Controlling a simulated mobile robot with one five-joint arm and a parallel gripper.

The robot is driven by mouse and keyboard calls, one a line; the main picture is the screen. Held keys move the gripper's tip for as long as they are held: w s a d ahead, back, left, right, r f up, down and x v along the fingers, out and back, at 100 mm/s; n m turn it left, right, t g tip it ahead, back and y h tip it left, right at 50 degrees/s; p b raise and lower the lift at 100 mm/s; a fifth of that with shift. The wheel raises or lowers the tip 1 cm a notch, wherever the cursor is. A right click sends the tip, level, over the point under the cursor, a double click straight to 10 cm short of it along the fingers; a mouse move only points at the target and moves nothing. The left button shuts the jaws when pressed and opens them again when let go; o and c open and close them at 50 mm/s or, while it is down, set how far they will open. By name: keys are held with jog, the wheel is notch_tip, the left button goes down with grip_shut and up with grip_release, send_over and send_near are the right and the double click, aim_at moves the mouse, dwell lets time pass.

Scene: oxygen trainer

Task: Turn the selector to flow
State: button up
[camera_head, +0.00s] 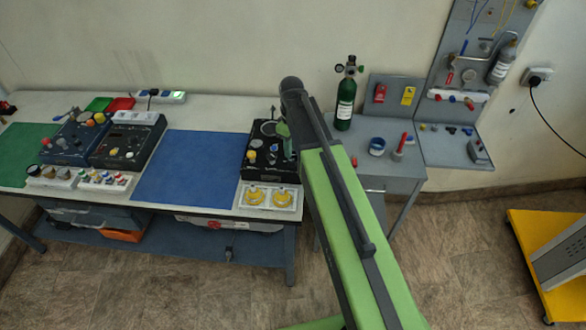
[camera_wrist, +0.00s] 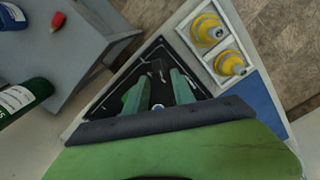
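The black trainer panel (camera_head: 262,172) stands at the right end of the long table, with a yellow knob and a round gauge-like disc on it. My gripper (camera_head: 283,130) is over the panel's right part, and my arm hides that side. In the wrist view, the two green fingers of my gripper (camera_wrist: 158,82) stand apart over the black panel (camera_wrist: 205,92). A small dark part (camera_wrist: 157,66) on the panel shows between and beyond the fingertips. I cannot tell whether it is the selector or whether a finger touches it.
Two yellow knobs on a white plate (camera_head: 243,203) lie in front of the panel. A blue mat (camera_head: 187,165) is clear to the left. A green cylinder (camera_head: 345,102) stands on the grey side table (camera_head: 378,185) to the right. Other control boxes sit farther left.

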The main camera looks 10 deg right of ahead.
aim_at(292, 161)
notch_tip(292, 161, down, 6)
jog(key=b, duration=0.4)
jog(key=shift+r, duration=0.2)
grip_shut()
